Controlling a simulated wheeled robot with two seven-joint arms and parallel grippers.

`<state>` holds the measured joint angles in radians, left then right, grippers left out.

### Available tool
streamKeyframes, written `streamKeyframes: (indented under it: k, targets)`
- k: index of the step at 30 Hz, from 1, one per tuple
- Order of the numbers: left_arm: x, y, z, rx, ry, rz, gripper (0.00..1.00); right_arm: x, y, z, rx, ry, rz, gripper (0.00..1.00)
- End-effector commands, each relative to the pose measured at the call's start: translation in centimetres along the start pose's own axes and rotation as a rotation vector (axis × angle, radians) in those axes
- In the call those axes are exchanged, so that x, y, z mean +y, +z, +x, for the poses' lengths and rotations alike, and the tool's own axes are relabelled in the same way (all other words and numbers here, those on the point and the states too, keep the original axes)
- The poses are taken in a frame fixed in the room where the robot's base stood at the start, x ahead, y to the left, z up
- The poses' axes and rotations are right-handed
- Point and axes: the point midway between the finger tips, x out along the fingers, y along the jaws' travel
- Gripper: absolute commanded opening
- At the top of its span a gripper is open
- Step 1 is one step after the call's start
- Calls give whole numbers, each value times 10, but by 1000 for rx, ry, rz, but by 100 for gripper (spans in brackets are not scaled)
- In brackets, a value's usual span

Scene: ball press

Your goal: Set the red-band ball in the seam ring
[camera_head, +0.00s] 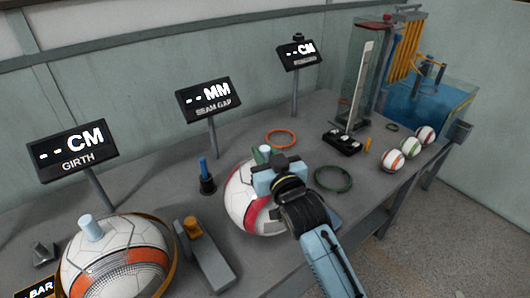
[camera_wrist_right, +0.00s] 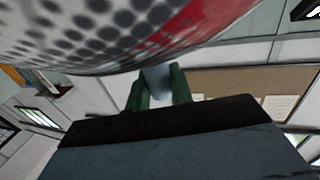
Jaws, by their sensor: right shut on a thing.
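The red-band ball (camera_head: 240,197) is large and white with a broad red band, left of my right arm in the head view. My right gripper (camera_head: 263,153) is at its top, its green fingers shut on a pale peg that stands up from the ball. In the right wrist view the fingers (camera_wrist_right: 159,88) close around this pale peg, with the ball's dotted, red-marked surface (camera_wrist_right: 130,30) beside them. I cannot tell whether the ball touches the bench. An orange ring (camera_head: 281,130) and a green ring (camera_head: 348,186) lie near it; which is the seam ring is unclear. My left gripper is not in view.
Another large ball (camera_head: 135,262) with a peg sits in a brown band at front left. Sign stands (camera_head: 210,100) line the back. Several small balls (camera_head: 392,160), a clear column and a blue water tank (camera_head: 415,105) are at right.

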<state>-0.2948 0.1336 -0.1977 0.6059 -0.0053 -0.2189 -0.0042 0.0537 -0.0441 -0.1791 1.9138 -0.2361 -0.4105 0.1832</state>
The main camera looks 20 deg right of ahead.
Motion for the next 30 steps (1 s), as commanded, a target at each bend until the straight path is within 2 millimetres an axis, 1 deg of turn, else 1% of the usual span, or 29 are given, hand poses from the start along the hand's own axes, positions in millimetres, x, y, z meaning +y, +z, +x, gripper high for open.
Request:
streamKeyframes:
  k: [1, 2, 6, 7, 14, 18, 20, 23, 30]
  targets:
    - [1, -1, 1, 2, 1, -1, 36, 0, 0, 0, 4, 0, 0, 0]
    - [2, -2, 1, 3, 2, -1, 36, 0, 2, 0, 0, 0, 0, 24]
    - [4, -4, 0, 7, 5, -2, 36, 0, 2, 0, 0, 0, 0, 42]
    - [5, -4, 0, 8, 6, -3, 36, 0, 2, 0, 0, 0, 0, 44]
    - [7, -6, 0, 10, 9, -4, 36, 0, 2, 0, 0, 0, 0, 44]
    - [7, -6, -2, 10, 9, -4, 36, 0, -6, 0, 1, 0, -1, 44]
    - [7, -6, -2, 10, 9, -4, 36, 0, -3, -8, -2, 0, 0, 44]
    - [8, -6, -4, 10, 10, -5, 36, 0, -3, -24, -3, 0, 0, 44]
    - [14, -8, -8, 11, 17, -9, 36, 0, -3, -74, -3, 1, 0, 44]
